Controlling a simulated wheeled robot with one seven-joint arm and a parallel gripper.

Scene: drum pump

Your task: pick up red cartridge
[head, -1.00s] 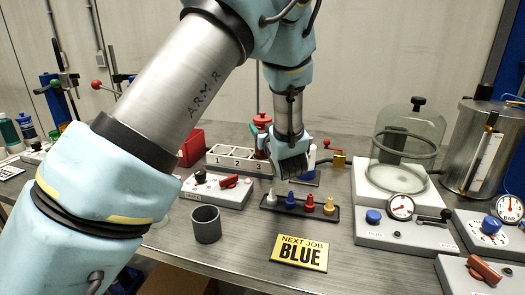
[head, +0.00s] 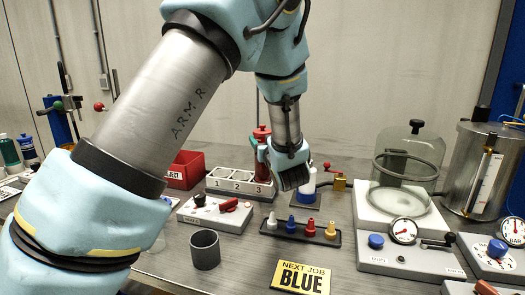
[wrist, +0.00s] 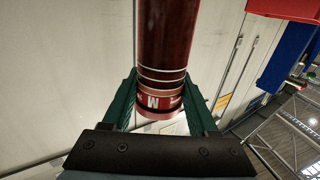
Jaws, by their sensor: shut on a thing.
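The red cartridge (wrist: 161,50) is a dark red cylinder with pale rings and a red lettered band near one end. In the wrist view it stands between the green fingers of my gripper (wrist: 160,108), which is shut on it. In the head view the cartridge's red top (head: 262,131) shows just left of my gripper (head: 264,155), close above the slot 3 end of the white numbered rack (head: 225,186). My wrist and fingers hide part of it there, so the gap below it is hard to judge.
In front are a switch box (head: 205,215), a grey cup (head: 205,250), a tray of coloured plugs (head: 293,230) and a sign reading "NEXT JOB BLUE" (head: 301,278). A glass bell jar (head: 408,165) stands to the right.

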